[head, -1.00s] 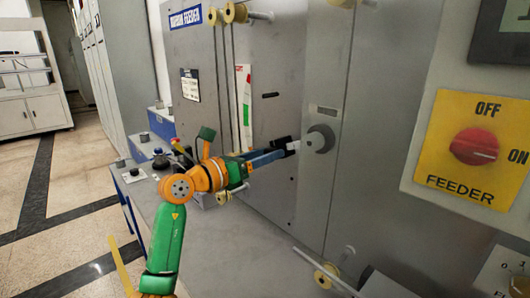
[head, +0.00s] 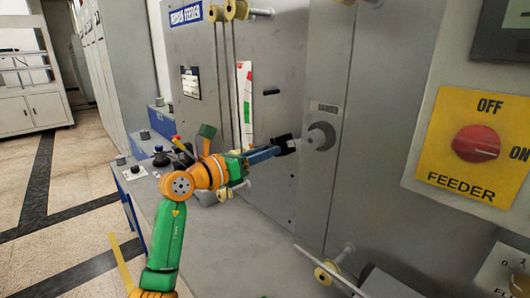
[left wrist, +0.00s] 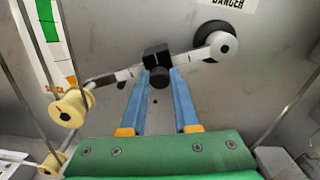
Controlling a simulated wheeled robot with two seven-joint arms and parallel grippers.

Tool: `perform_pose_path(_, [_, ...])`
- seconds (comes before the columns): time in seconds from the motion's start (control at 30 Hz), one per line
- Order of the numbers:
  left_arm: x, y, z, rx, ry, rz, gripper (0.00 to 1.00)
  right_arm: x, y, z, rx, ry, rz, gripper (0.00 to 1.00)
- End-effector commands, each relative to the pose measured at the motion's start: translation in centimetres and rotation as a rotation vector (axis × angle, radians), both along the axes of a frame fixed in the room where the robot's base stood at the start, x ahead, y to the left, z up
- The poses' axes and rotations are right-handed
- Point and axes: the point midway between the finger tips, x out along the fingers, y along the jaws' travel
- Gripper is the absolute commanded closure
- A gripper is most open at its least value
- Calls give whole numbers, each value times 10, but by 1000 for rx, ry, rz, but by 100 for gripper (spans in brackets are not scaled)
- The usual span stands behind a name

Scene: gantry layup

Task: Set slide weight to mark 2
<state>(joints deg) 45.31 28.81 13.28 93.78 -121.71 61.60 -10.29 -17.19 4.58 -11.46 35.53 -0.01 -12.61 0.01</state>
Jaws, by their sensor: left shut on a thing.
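The slide weight (left wrist: 157,60) is a small black block with a round black knob on a pale swing arm (left wrist: 190,52) in the left wrist view. Dark marks show on the arm left of the block; their numbers are not readable. My left gripper (left wrist: 159,76) has its two blue fingers shut on the weight's knob. In the head view the left gripper (head: 278,150) reaches the black weight (head: 285,143) beside the grey round hub (head: 320,136), and the arm is mostly hidden. My right gripper is not in view.
A red-and-green strip (head: 244,100) is on the grey panel. A yellow feeder switch plate (head: 450,182) is at right. Bars with rollers (head: 327,272) stick out below.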

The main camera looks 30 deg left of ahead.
Motion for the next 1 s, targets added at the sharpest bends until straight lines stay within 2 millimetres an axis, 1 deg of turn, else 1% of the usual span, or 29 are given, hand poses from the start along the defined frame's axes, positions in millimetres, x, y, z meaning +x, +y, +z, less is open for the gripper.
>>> perform_pose_path(0.67, [0, 0, 0, 0, -1, -1, 100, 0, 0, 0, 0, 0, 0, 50])
perform_pose_path(0.83, [-2, -5, 8, 4, -1, 0, 100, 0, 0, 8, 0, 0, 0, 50])
perform_pose_path(1.0, [-2, -6, 6, -1, -2, -2, 100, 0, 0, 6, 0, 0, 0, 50])
